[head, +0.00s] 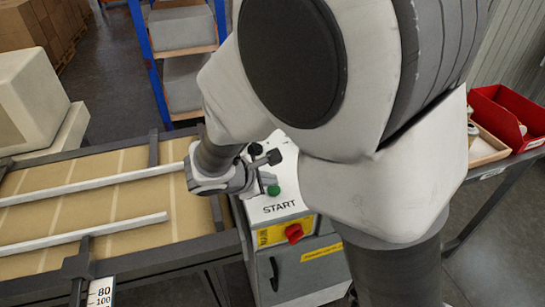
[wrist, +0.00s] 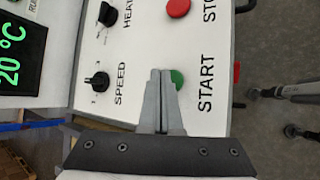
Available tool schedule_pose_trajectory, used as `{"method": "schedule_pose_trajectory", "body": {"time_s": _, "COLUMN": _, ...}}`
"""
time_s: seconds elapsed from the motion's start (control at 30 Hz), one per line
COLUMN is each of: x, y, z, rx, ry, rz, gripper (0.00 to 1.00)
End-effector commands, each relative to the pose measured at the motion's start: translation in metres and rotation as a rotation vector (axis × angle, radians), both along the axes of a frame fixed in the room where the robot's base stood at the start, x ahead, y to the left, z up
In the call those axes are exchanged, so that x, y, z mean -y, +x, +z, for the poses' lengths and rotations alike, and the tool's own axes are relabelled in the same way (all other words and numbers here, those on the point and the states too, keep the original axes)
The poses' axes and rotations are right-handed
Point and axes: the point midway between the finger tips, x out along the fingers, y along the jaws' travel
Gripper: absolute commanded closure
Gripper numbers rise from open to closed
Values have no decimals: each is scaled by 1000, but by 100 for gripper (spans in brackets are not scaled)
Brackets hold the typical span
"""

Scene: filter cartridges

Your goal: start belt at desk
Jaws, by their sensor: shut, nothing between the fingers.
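The control desk (head: 285,160) has a white sloped panel beside the conveyor belt (head: 105,190). The green START button (wrist: 178,79) is partly covered by my gripper fingers in the wrist view; it also shows in the head view (head: 273,190), just above the START label. My gripper (wrist: 161,72) is shut and empty, its fingertips over the panel at the green button's left edge in the wrist view. I cannot tell whether the fingertips touch the button or panel. In the head view my arm hides part of the desk.
A red STOP button (wrist: 178,8), a speed knob (wrist: 98,82), a heat knob (wrist: 107,14) and a 20 °C display (wrist: 20,55) share the panel. A red switch (head: 294,232) sits on the desk's front. A red bin (head: 505,118) stands at the right.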

Motion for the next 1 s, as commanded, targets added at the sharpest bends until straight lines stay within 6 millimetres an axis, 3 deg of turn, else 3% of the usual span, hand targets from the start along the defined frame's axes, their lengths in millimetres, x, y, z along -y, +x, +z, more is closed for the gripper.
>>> {"method": "schedule_pose_trajectory", "body": {"time_s": 0.27, "x": 0, "y": 0, "z": 7, "rx": 1, "ry": 1, "rz": 0, "gripper": 100}}
{"method": "schedule_pose_trajectory", "body": {"time_s": 0.7, "x": 0, "y": 0, "z": 50, "rx": 1, "ry": 1, "rz": 0, "gripper": 100}}
{"method": "schedule_pose_trajectory", "body": {"time_s": 1.0, "x": 0, "y": 0, "z": 50, "rx": 1, "ry": 0, "rz": 1, "gripper": 100}}
